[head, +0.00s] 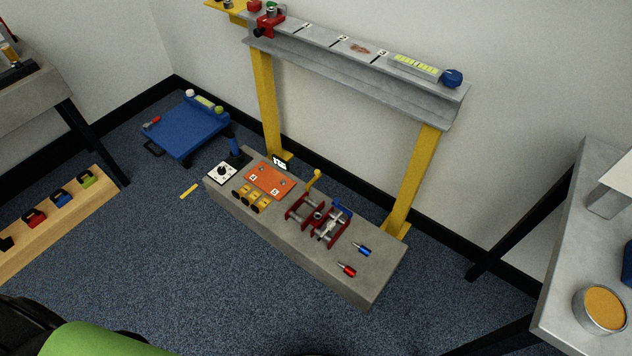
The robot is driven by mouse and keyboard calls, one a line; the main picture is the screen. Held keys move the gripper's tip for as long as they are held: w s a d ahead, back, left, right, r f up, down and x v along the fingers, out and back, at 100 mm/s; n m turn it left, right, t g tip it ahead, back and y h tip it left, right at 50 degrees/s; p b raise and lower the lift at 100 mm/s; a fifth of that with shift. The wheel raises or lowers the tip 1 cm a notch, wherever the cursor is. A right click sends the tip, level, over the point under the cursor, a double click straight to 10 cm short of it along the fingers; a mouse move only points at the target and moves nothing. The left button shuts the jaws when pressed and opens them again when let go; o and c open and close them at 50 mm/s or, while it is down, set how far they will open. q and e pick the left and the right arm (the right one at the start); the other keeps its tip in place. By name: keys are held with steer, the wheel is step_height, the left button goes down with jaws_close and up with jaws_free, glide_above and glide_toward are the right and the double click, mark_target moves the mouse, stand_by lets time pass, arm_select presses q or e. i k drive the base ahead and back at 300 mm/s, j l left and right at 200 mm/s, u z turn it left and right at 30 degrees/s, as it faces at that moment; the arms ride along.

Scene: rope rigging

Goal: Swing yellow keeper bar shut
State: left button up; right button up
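A yellow bar with a round knob end (313,180) stands up at a tilt from the red bracket frame (300,209) on the grey concrete block; it looks like the keeper bar, swung up from the frame. A second red frame with metal rollers and a blue part (331,226) sits right beside it. The details of the hinge and latch are too small to tell. Neither of my grippers shows in the head view.
The grey block (340,280) also carries an orange plate (268,181), yellow rings (252,199), and red (347,269) and blue (362,249) pins. A yellow-legged steel gantry (355,65) stands behind. A blue cart (187,130) is left; a workbench (560,310) is right.

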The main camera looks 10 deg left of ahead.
mark_target(317, 172)
steer(key=i+j, duration=0.35)
steer(key=j, duration=0.2)
steer(key=i+j, duration=0.4)
steer(key=j, duration=0.1)
